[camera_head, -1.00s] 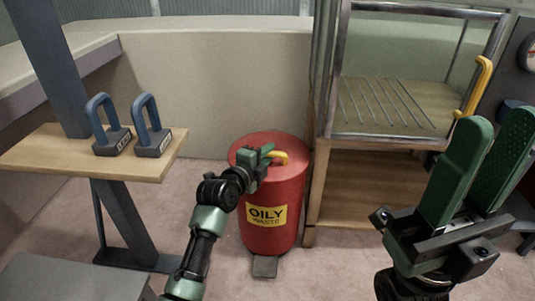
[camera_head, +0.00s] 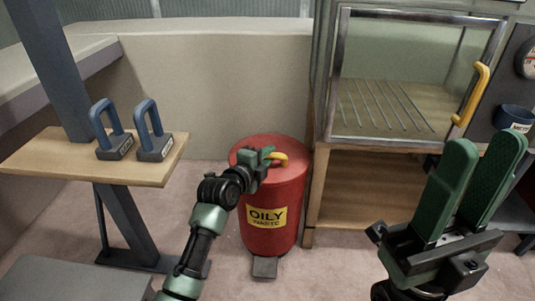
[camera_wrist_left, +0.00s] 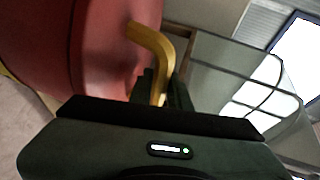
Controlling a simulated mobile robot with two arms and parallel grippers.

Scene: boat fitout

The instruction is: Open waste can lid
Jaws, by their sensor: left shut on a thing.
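A red waste can (camera_head: 272,203) labelled "OILY WASTE" stands on the floor in the middle of the head view. Its red lid (camera_head: 250,150) looks closed. A yellow handle (camera_head: 280,157) sticks out from the lid; the left wrist view also shows the handle (camera_wrist_left: 153,50) running down between my fingers. My left gripper (camera_head: 268,155) is at the lid and is shut on the handle; its fingers partly hide it. My right gripper (camera_head: 482,185) is raised at the right, its two green fingers apart and nothing between them. A foot pedal (camera_head: 264,267) sits at the can's base.
A wooden stand with a glass-fronted cabinet (camera_head: 395,75) with a yellow handle (camera_head: 473,95) is close on the can's right. At left, a wooden shelf (camera_head: 60,160) holds two blue-handled blocks (camera_head: 112,130).

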